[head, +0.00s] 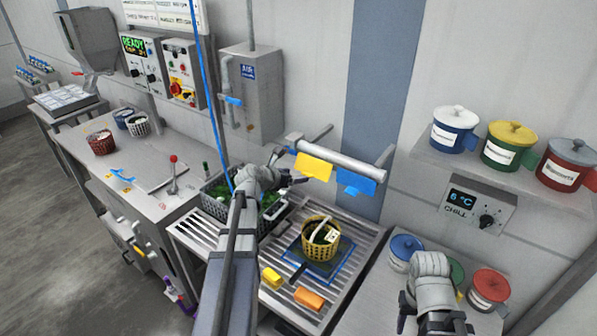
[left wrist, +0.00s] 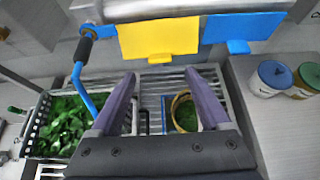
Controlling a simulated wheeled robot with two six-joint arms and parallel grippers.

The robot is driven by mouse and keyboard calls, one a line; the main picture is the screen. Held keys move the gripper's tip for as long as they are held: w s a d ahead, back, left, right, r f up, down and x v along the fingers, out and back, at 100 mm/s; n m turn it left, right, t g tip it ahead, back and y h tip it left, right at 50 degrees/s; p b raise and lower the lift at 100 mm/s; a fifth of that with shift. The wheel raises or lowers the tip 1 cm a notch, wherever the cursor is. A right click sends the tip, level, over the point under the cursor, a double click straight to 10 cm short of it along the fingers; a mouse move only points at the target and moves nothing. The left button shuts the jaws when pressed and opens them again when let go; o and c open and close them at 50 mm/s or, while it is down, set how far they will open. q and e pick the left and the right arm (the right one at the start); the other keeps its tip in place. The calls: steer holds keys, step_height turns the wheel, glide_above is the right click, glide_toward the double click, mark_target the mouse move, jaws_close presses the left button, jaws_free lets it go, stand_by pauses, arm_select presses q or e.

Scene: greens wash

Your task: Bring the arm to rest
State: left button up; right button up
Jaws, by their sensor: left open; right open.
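My left gripper (head: 285,178) is raised in front of the wall rail, close to the green-filled crate (head: 212,207) in the head view. In the left wrist view its two fingers (left wrist: 163,95) stand wide apart with nothing between them. The crate of leaves (left wrist: 62,125) shows to their left, and the yellow basket (left wrist: 184,112) shows partly behind the right finger. My right gripper (head: 437,318) is at the bottom right of the head view, in front of the lidded pots. It is partly cut off by the frame, and I see nothing held.
The yellow basket (head: 306,240) stands on a blue-edged mat on the slatted drainer. A yellow block (head: 271,277) and an orange block (head: 309,298) lie in front. A rail (head: 340,158) with yellow and blue cloths hangs close by. Pots (head: 490,287) stand at right.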

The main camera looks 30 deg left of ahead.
stand_by(0.4)
arm_select(q)
steer(key=s+d+f+m+g+h+b, duration=0.1)
steer(key=s+d+f+m+g, duration=0.2)
steer(key=d+m, duration=0.5)
steer(key=s+d+f+m+g+b, duration=0.2)
steer(key=s+d+f+m, duration=0.25)
steer(key=d, duration=0.45)
steer(key=s+d+f+m+g+h+b, duration=0.1)
steer(key=s+d+f+m+g, duration=0.15)
steer(key=d+f+m, duration=0.45)
steer(key=s+d+f+m+g+y+b, duration=0.1)
steer(key=s+d+m, duration=0.3)
steer(key=s+m, duration=0.4)
steer(key=s+d+f+m+g+y+b, duration=0.1)
steer(key=s+d+m+g+y, duration=0.2)
steer(key=s+m, duration=0.5)
steer(key=d+m+y, duration=0.1)
steer(key=d+m, duration=0.1)
steer(key=shift+s+d+f+m+g, duration=0.2)
steer(key=shift+d+f+m+g, duration=0.05)
steer(key=shift+f+m+g, duration=0.15)
